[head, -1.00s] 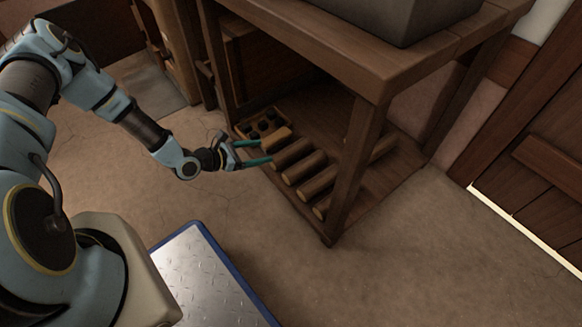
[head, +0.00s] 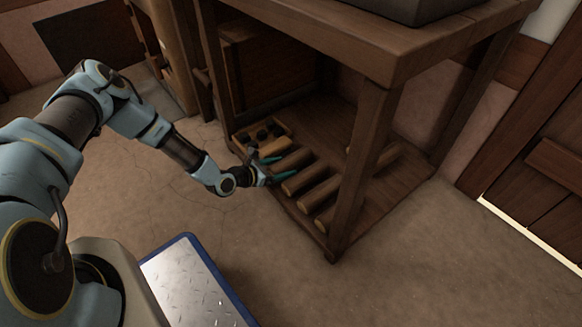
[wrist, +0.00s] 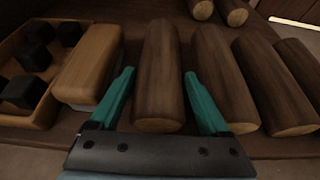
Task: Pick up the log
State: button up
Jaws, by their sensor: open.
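Several brown logs with pale cut ends lie side by side on the low shelf under the table. In the wrist view one log (wrist: 160,80) lies between the two teal fingers of my gripper (wrist: 158,98), with a gap on each side. The same log shows in the head view (head: 294,161), partly behind the fingers. My gripper (head: 276,170) is open and empty at the shelf's front edge. A second log (wrist: 222,80) lies just right of the right finger, and others (wrist: 272,85) lie further right.
A lighter wooden block (wrist: 90,62) lies close to the left finger. A tray (wrist: 50,103) with black lumps stands left of it. The table leg (head: 355,170) rises right of the logs, and the tabletop (head: 400,60) overhangs them. More logs (wrist: 235,12) lie behind.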

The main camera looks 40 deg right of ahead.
jog(key=shift+b+x, duration=0.3)
jog(key=shift+x, duration=0.9)
jog(key=shift+c, duration=0.2)
grip_shut()
